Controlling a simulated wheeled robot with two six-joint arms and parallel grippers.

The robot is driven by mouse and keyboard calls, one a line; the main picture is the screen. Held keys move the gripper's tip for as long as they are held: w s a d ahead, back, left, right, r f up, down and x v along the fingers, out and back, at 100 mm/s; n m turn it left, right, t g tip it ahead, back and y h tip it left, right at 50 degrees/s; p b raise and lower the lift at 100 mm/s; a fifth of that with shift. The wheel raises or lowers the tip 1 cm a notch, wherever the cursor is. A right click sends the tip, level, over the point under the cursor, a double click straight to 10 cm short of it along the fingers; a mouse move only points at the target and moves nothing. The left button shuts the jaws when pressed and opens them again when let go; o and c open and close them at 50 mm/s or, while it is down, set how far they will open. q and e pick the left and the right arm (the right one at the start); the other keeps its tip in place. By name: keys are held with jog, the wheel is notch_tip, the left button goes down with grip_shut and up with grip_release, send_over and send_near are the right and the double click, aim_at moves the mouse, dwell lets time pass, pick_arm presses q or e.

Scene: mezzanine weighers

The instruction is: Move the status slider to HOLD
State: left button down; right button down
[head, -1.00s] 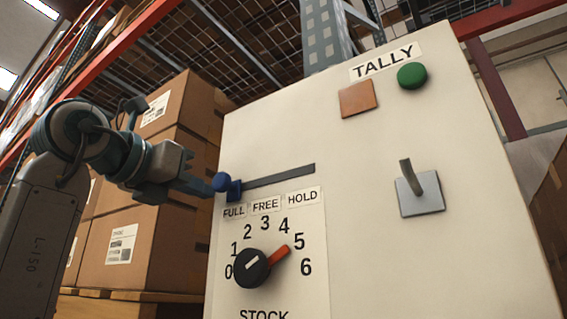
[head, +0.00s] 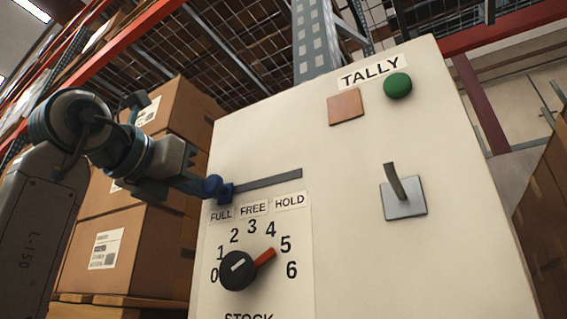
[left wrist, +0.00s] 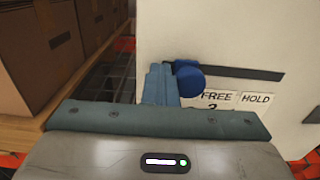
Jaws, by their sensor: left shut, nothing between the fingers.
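The status slider is a blue knob (head: 213,185) at the left end of a dark slot (head: 268,182), above the FULL label (head: 221,215). The FREE label (head: 254,208) and HOLD label (head: 290,201) lie to the right. My left gripper (head: 200,187) is shut and empty, its tips against or very close to the knob's left side. In the left wrist view, the fingers (left wrist: 160,85) stand just left of the blue knob (left wrist: 189,80); contact is hard to judge. The FULL label is hidden there. My right gripper is not in view.
Below the slot is a black STOCK dial (head: 238,269) with a red pointer. A metal lever (head: 396,182), a green button (head: 397,85) and an orange square (head: 346,106) are further right. Stacked cartons (head: 125,245) stand left of the panel, behind my left arm.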

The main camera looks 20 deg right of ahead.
aim_at(240, 190)
pick_arm(q)
jog(key=shift+s+d+b, duration=0.3)
jog(key=shift+s+d, duration=0.3)
jog(key=shift+s, duration=0.15)
jog(key=shift+s+d, duration=0.1)
jog(key=shift+s, duration=0.05)
jog(key=shift+s+d+b, duration=0.35)
jog(key=shift+s+d, duration=0.1)
jog(key=shift+s, duration=0.2)
jog(key=shift+s+d+b, duration=0.35)
jog(key=shift+s+d, duration=0.1)
jog(key=shift+s, duration=0.15)
